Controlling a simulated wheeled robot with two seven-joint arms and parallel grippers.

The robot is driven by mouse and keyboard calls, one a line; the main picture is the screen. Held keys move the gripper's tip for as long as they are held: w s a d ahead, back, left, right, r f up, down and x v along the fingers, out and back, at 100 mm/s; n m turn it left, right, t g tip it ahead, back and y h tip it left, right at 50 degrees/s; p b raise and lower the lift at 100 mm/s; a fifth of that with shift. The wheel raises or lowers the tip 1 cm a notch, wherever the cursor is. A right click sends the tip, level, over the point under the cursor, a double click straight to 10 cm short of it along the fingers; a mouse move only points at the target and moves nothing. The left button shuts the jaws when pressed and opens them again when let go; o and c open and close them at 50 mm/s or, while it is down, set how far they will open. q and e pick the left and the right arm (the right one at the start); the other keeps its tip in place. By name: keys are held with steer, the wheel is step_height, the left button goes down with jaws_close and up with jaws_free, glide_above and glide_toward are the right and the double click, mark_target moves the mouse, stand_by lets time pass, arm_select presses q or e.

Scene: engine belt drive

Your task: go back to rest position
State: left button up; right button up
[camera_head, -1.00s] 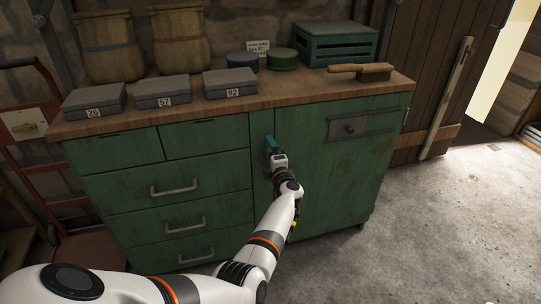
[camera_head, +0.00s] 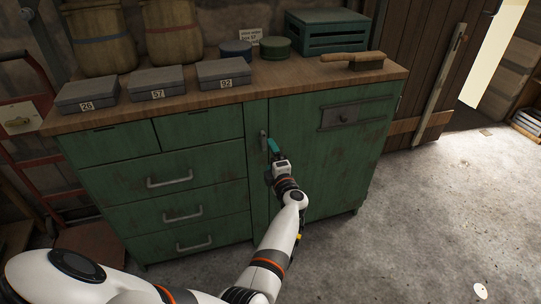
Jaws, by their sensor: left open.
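My left gripper (camera_head: 274,147), with teal fingertips on a white and grey wrist, is in front of the green cabinet (camera_head: 225,180). It is open and empty. It is just to the right of a narrow upright metal handle (camera_head: 264,141) on the cabinet front, with a small gap in the picture. My left arm (camera_head: 278,243) reaches up to it from the bottom left. My right gripper is out of view.
Grey boxes marked 26 (camera_head: 87,94), 57 (camera_head: 156,82) and 92 (camera_head: 228,73) stand on the wooden top. A brush (camera_head: 352,59), round tins and a green crate (camera_head: 325,32) are further right. The concrete floor (camera_head: 440,210) at right is clear apart from small pieces.

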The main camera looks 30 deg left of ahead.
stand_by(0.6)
